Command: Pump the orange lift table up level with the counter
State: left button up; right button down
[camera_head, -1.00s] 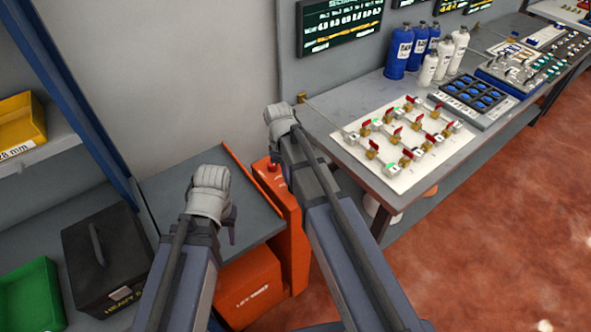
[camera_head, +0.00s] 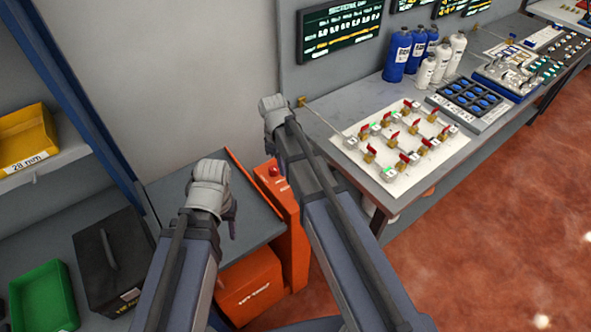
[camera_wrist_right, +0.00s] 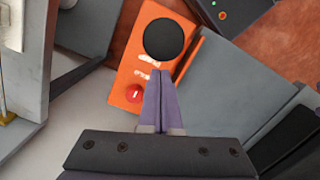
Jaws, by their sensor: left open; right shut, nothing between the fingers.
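The orange lift table (camera_head: 252,285) stands between the shelf and the counter, its grey platform (camera_head: 250,220) lower than the counter top (camera_head: 350,100). Its orange post (camera_head: 290,220) has a red button (camera_head: 274,170). In the right wrist view the post (camera_wrist_right: 128,75) shows a large black round pad (camera_wrist_right: 168,39) and the red button (camera_wrist_right: 134,93). My right gripper (camera_wrist_right: 160,72) is shut and empty, its tips just below the pad in the picture; contact cannot be told. My left gripper (camera_head: 232,222) is open over the platform; its fingers are mostly hidden.
The counter holds a white valve board (camera_head: 405,145), blue bottles (camera_head: 397,55) and white bottles (camera_head: 440,60). At left are a black box (camera_head: 110,260), a green bin (camera_head: 43,298) and a yellow bin (camera_head: 25,135). Red floor is clear at right.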

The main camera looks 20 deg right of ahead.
pick_arm(q)
notch_tip(320, 180, up, 3)
jog(key=shift+f+p, duration=0.1)
jog(key=shift+p, duration=0.7)
pick_arm(e)
notch_tip(320, 180, up, 3)
jog(key=shift+w+a+f, duration=0.1)
jog(key=shift+f, duration=0.05)
pick_arm(q)
notch_tip(320, 180, down, 8)
jog(key=b, duration=0.8)
jog(key=shift+f, duration=0.15)
pick_arm(e)
jog(key=s+a+f+m, duration=0.2)
jog(key=s+a+f, duration=0.2)
jog(key=s, duration=0.4)
jog(key=s+a+f+m, duration=0.2)
jog(key=s+a+f, duration=0.2)
jog(key=s, duration=0.4)
jog(key=shift+s+a+t, duration=0.2)
jog(key=shift+s+t, duration=0.15)
jog(key=shift+t, duration=0.05)
